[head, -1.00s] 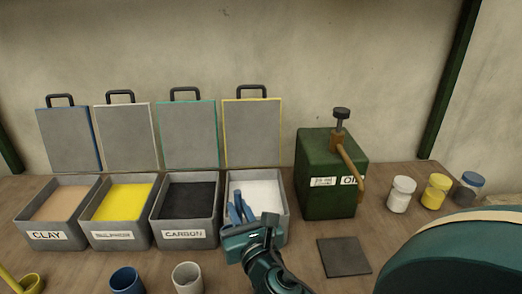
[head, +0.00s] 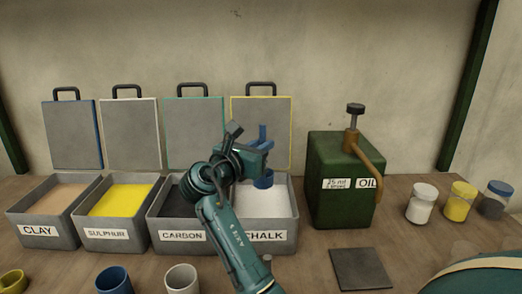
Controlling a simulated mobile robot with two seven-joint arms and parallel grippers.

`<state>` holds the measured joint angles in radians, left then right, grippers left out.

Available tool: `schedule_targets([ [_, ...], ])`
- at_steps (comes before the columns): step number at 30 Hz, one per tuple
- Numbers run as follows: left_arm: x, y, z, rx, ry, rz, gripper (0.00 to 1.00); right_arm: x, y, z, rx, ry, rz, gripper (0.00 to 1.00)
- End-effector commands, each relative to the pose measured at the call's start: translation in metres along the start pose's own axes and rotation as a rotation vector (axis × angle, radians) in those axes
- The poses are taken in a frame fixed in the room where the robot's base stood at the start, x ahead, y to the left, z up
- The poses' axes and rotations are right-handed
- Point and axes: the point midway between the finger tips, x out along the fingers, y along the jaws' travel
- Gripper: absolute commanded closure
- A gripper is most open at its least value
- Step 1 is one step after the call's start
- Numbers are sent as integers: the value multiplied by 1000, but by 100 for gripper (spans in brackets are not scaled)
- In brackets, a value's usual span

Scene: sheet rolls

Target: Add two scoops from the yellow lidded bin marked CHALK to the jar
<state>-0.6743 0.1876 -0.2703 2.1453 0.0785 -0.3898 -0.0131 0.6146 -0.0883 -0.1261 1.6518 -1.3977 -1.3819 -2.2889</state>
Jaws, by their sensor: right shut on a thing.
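The CHALK bin (head: 292,239) is a grey box at the right end of the bin row, with white powder inside. Its yellow-edged lid (head: 262,120) stands open behind it. My right gripper (head: 258,152) is shut on a blue scoop (head: 263,181) and holds it above the chalk. The scoop's cup hangs low and its handle sticks up; I cannot tell whether it holds powder. My arm hides part of the bin. Three jars stand at the right: white (head: 421,204), yellow (head: 459,203) and dark with a blue top (head: 495,200). I cannot tell which is the task's jar. My left gripper is not in view.
Open CLAY (head: 37,231), SULPHUR (head: 107,234) and CARBON (head: 182,237) bins stand left of the chalk. A green OIL pump can (head: 330,205) is at the right. A dark square plate (head: 360,268) lies bare in front. Yellow (head: 12,281), blue (head: 115,281) and white (head: 182,279) cups line the front.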

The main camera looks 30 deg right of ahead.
Motion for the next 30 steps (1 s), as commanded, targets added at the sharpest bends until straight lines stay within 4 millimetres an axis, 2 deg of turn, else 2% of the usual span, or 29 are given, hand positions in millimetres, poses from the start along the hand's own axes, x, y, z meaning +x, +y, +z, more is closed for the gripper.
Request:
schedule_targets([
  [1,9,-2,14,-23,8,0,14,0,0,-18,2,-1,1,100],
  [7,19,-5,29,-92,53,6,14,0,0,-49,3,-2,2,100],
  [8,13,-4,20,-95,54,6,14,0,0,-46,-2,-1,1,100],
  [21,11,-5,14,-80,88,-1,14,1,0,-111,-2,-2,2,100],
  [30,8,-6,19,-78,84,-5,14,1,0,-130,1,-2,2,100],
])
